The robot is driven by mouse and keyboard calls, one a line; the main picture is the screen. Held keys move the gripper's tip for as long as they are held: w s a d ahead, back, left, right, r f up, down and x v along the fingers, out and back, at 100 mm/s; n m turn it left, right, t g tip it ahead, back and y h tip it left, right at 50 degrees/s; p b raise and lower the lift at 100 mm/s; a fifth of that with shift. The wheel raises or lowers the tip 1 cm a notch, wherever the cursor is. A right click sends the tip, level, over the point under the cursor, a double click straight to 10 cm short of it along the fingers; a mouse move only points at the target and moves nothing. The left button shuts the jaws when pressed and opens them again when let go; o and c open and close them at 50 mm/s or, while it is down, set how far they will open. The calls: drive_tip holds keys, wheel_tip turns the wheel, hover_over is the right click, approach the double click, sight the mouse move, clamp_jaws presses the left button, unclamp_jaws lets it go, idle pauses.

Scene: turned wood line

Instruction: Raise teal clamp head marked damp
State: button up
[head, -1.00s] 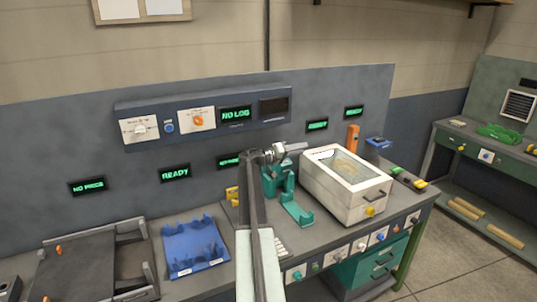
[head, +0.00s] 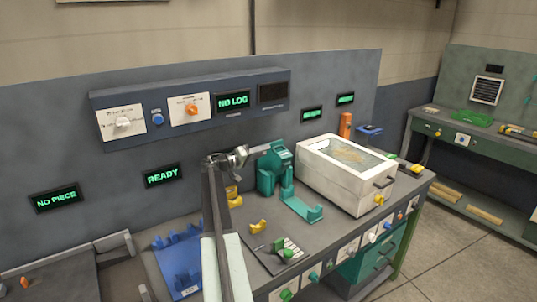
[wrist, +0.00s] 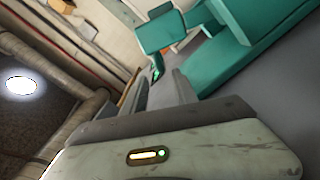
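The teal clamp (head: 286,178) stands on the bench left of the white box. Its teal head (head: 281,152) is at the top of the upright, above a low curved cradle (head: 302,208). My gripper (head: 262,148) points right, close to the left side of the head; I cannot tell whether it touches. In the wrist view the gripper fingers (wrist: 162,90) stand apart with a gap between them and nothing visibly held. A teal block (wrist: 160,34) shows just beyond the fingertips, with larger teal parts to the right. No "damp" marking is readable.
The white box with a clear lid (head: 345,172) stands right of the clamp. A yellow piece (head: 258,227) and a dark board with a green knob (head: 278,254) lie in front. A blue rack (head: 180,268) is at left. The control panel (head: 190,108) is behind.

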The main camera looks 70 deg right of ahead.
sight(276, 148)
drive_tip(key=x, duration=0.7)
drive_tip(key=shift+s+d+f, duration=0.1)
drive_tip(key=shift+d+f, duration=0.05)
drive_tip(key=shift+d, duration=0.25)
drive_tip(key=shift+a, duration=0.1)
clamp_jaws()
idle(1.1)
